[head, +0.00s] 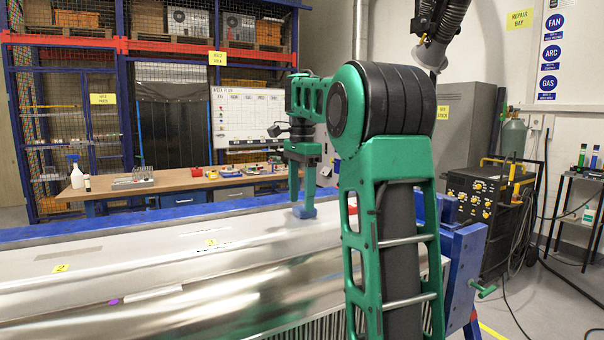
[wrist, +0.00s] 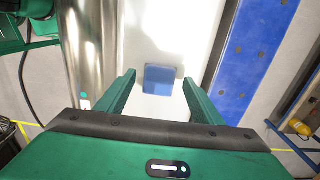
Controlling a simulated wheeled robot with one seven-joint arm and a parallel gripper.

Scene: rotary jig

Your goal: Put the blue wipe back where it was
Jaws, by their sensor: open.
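The blue wipe (head: 304,212) is a small blue block-like pad on the shiny flat metal top (head: 150,243) of the jig, near its right end. In the wrist view the wipe (wrist: 159,80) lies between and just beyond my fingertips, with a grey patch around its far edge. My gripper (head: 302,196) points down over the wipe with its fingers apart. In the wrist view my gripper (wrist: 158,84) shows a finger on each side of the wipe, with a gap on both sides. I cannot tell the exact height of the fingertips above the metal.
A polished metal cylinder (head: 220,295) runs along the near side of the flat top. Yellow number tags (head: 61,268) and a purple mark (head: 115,301) are on the metal. A blue beam (wrist: 247,50) borders the far side. A wooden workbench (head: 165,183) stands behind.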

